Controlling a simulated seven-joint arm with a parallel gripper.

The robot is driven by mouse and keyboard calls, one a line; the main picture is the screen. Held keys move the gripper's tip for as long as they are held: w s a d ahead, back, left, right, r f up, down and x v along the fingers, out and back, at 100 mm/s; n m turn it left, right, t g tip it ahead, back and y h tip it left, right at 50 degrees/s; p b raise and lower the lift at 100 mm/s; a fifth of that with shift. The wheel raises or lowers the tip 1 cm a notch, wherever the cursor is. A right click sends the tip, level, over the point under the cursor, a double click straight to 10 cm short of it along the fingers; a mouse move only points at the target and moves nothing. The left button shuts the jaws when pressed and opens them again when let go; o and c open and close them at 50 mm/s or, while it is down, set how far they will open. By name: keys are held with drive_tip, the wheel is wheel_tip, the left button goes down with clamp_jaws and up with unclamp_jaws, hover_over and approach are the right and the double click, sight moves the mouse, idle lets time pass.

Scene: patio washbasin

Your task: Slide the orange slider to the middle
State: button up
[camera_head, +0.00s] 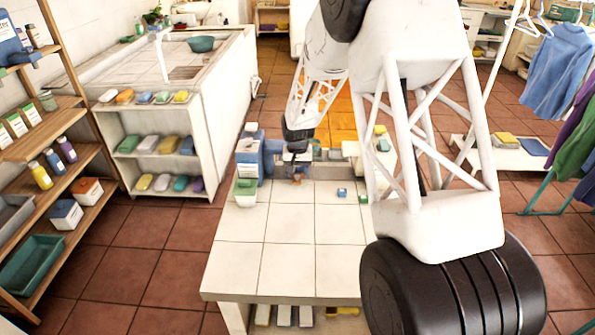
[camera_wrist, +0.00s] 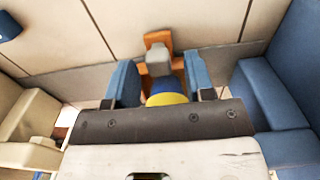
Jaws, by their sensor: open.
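An orange piece (camera_wrist: 157,38), which looks like the orange slider, lies on the tiled top in the wrist view with a grey block-like knob (camera_wrist: 159,62) on it. In the head view it is a small orange spot (camera_head: 298,178). My gripper (camera_wrist: 160,74) is open, its blue-padded fingers either side of the knob. Whether they touch it I cannot tell. A yellow and blue round part (camera_wrist: 167,98) shows between the fingers, nearer the palm. In the head view my gripper (camera_head: 297,171) is low at the worktop's far edge. The slider's track is mostly hidden.
Blue blocks (camera_wrist: 275,95) stand close right of my gripper in the wrist view, and a cream block (camera_wrist: 30,118) stands left. The tiled worktop (camera_head: 285,262) is mostly clear in front. Small blue (camera_head: 342,192) and green (camera_head: 363,198) pieces lie to the right.

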clamp_jaws()
drive_tip(key=shift+d, duration=3)
unclamp_jaws()
drive_tip(key=shift+r, duration=0.1)
wheel_tip(320, 180, up, 8)
